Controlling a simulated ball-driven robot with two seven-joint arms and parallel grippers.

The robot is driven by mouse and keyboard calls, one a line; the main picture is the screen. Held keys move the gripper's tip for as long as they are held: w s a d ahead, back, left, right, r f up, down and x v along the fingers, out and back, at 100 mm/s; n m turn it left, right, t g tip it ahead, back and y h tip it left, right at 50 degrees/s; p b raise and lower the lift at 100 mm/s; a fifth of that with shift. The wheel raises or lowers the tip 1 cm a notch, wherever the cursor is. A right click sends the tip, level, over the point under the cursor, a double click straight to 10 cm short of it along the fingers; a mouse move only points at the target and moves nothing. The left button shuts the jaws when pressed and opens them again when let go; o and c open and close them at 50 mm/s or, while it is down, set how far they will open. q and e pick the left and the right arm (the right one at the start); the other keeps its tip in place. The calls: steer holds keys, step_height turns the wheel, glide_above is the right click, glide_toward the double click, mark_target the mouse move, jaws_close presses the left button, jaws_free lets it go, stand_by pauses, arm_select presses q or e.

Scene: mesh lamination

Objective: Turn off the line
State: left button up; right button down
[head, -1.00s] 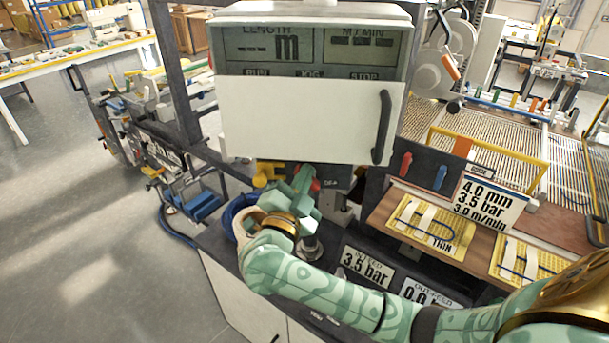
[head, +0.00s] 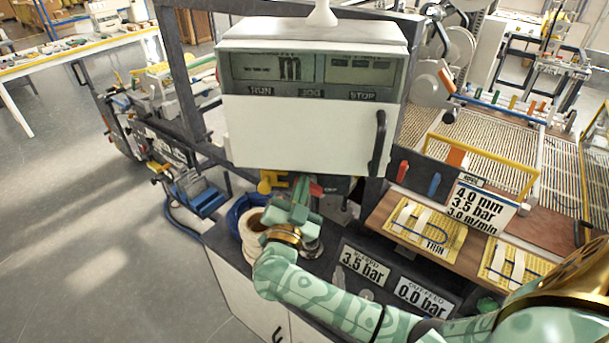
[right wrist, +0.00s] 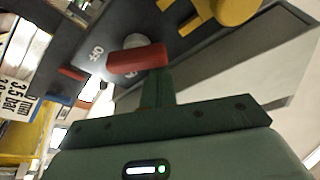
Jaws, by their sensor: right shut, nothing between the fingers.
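My right gripper (head: 301,190) is shut and empty, just beside the red handle. In the right wrist view the red handle (right wrist: 137,57) lies across the tip of my shut fingers (right wrist: 158,85); I cannot tell whether they touch. White lettering sits beside it. The yellow handle (right wrist: 225,12) is at the top. My left gripper is out of view.
Pale and blue rolls (head: 248,222) stand left of my right wrist. Signs reading 3.5 bar (head: 362,264) and 0.0 bar (head: 424,293) lie on the dark bench front. A board with yellow sample cards (head: 430,228) is to the right. Open floor lies left.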

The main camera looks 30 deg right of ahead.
arm_select(q)
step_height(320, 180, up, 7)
steer(key=p, duration=0.6)
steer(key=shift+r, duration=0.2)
arm_select(e)
steer(key=shift+w+a+f+n+t+y, duration=0.15)
steer(key=shift+n+t+y, duration=0.3)
steer(key=shift+n, duration=0.9)
steer(key=shift+w+a+f+n+t+y, duration=0.15)
steer(key=shift+n+t+y, duration=0.3)
steer(key=shift+n, duration=0.95)
steer(key=shift+w+a+f+n+t+y, duration=0.15)
steer(key=shift+n+t+y, duration=0.25)
steer(key=shift+n, duration=0.95)
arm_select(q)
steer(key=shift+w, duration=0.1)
arm_select(e)
steer(key=shift+s, duration=0.1)
